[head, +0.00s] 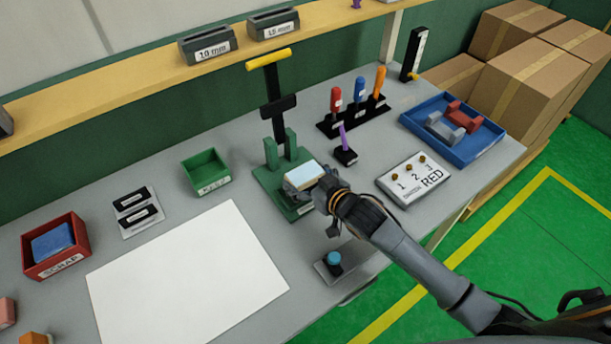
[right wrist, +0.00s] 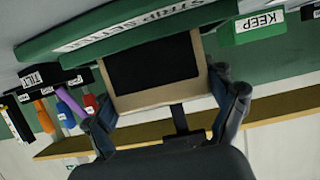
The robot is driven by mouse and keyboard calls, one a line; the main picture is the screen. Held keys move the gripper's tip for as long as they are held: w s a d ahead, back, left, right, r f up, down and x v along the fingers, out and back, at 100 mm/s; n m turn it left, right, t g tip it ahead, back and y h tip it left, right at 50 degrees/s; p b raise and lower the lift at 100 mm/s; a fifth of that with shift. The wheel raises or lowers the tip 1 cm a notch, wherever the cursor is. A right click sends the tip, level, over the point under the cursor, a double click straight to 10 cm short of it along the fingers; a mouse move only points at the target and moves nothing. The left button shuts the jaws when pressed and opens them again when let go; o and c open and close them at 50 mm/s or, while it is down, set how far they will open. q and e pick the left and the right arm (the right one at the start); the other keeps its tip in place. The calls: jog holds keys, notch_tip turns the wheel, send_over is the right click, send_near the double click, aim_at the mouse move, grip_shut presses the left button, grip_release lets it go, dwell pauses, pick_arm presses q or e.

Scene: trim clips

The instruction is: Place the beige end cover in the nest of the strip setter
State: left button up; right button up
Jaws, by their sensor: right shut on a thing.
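The beige end cover (head: 302,175) is a pale box-like piece at the front part of the green strip setter (head: 268,184). In the right wrist view the cover shows as a beige frame (right wrist: 140,106) around a dark middle, close to the setter's labelled green edge (right wrist: 130,36). My right gripper (head: 320,190) is shut on the cover, with a finger on each side of it in the wrist view (right wrist: 168,115). The nest is hidden by the cover and gripper, so I cannot tell whether the cover touches it. My left gripper is not in view.
The setter's yellow-handled lever (head: 268,60) stands upright behind. A green box (head: 206,172) is to the left, a purple-handled tool (head: 344,142) and a switch panel (head: 414,180) to the right. A blue button (head: 334,262) sits in front. A white sheet (head: 188,275) lies front left.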

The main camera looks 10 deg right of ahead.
jog(key=o, duration=1.1)
jog(key=shift+f, duration=0.15)
jog(key=shift+r, duration=0.25)
jog(key=shift+s+d, duration=0.15)
jog(key=shift+s, duration=0.2)
jog(key=b+v, duration=0.1)
jog(key=v, duration=1)
jog(key=shift+r, duration=0.15)
